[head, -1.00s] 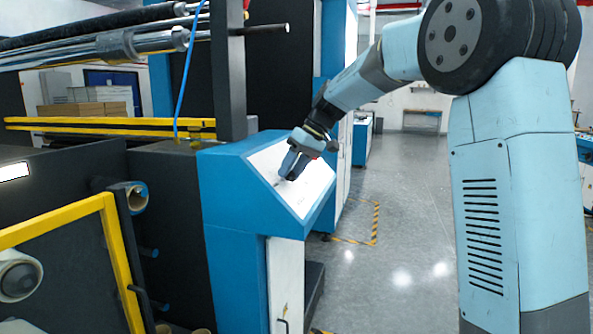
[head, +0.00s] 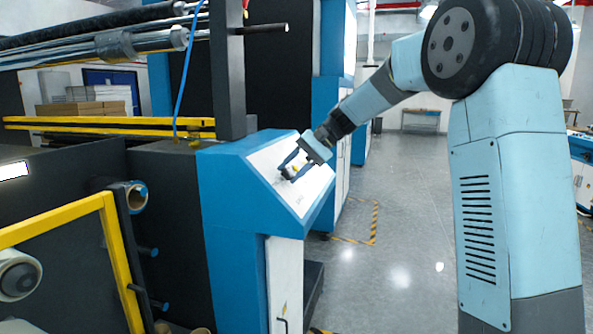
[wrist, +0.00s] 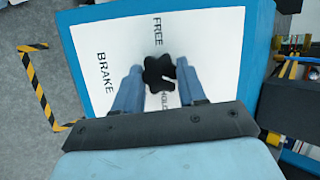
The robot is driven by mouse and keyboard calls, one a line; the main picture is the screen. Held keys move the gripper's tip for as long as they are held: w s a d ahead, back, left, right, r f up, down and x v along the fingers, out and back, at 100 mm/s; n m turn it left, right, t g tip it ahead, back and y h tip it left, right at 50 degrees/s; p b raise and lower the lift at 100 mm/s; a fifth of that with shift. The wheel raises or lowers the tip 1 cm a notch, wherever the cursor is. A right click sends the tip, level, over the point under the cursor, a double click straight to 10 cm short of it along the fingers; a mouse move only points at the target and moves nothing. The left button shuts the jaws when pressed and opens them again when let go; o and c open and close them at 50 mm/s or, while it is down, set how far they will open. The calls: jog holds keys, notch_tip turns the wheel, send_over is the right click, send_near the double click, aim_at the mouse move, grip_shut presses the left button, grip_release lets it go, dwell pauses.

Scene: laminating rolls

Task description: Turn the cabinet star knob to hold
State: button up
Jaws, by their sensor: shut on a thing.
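A black star knob (wrist: 158,73) sits on the white sloped panel (wrist: 100,38) of a blue cabinet. The panel carries the words FREE (wrist: 157,31), BRAKE (wrist: 104,72) and HOLD (wrist: 165,103). HOLD is partly covered by the knob and my gripper. A pale mark shows on the knob's lower right side, towards HOLD. My gripper (wrist: 159,79) has one finger on each side of the knob and is shut on it. In the head view my gripper (head: 288,174) is at the panel (head: 311,193), and the knob is hard to make out between the fingers.
The blue cabinet (head: 235,210) stands beside the roll machine. A dark post (head: 230,80) rises behind it, and a yellow guard rail (head: 60,215) is at left. Grey floor (head: 405,225) to the right is open, with striped tape on it.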

jog(key=m, duration=0.2)
jog(key=m+y, duration=0.1)
jog(key=m, duration=0.1)
jog(key=m+t, duration=0.1)
jog(key=m, duration=0.1)
jog(key=shift+s+d+f+m+y, duration=0.2)
jog(key=shift+f+m+y, duration=0.1)
jog(key=shift+f, duration=0.1)
jog(key=m+t, duration=0.1)
jog(key=m, duration=0.3)
jog(key=shift+d+f+y, duration=0.1)
jog(key=shift+y, duration=0.3)
jog(key=shift+s+m+t, duration=0.1)
jog(key=shift+m+t, duration=0.4)
jog(key=shift+m, duration=0.9)
jog(key=o, duration=1.1)
jog(key=shift+c, duration=0.2)
jog(key=shift+r, duration=0.2)
